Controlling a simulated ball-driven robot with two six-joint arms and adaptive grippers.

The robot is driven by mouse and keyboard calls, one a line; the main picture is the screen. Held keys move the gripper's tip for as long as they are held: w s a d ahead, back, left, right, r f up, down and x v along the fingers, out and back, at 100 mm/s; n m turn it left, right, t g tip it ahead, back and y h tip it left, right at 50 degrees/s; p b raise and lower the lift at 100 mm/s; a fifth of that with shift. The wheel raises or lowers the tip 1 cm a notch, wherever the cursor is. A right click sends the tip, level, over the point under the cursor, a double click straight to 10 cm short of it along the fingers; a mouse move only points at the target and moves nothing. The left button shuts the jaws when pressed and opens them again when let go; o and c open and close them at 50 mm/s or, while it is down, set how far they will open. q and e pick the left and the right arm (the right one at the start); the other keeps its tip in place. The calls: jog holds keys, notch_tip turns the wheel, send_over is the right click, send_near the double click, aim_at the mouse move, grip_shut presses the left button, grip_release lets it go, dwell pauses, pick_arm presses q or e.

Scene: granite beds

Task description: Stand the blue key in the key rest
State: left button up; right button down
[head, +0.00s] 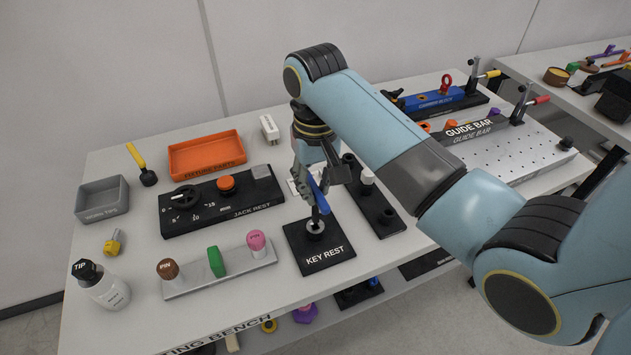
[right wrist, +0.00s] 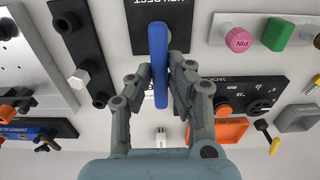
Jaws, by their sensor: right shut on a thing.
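The blue key (head: 319,196) is held upright, slightly tilted, with its blue handle between the fingers of my right gripper (head: 314,183). Its dark shaft points down at the round socket of the black key rest (head: 326,259). The shaft's lower end appears at the socket opening; I cannot tell whether it is inside or just above. In the right wrist view the blue handle (right wrist: 160,62) runs between the two closed fingers (right wrist: 162,85), and it hides the socket. The key rest (right wrist: 142,38) shows behind it. My left gripper is not in view.
The black jack rest (head: 221,203) and an orange tray (head: 206,154) stand to the left. A pin rail (head: 220,272) lies front left. A black plate with posts (head: 383,219) sits close right of the key rest. A white bottle (head: 108,292) stands at the front left.

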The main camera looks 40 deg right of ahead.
aim_at(315, 212)
dwell(0.6)
jog(key=shift+f+b, duration=0.45)
jog(key=shift+f, duration=1.6)
jog(key=c, duration=1.2)
grip_release()
jog(key=shift+o, duration=0.2)
notch_tip(315, 212, up, 2)
jog(key=shift+r+p, duration=0.2)
jog(key=shift+p, duration=0.55)
jog(key=shift+r, duration=1.3)
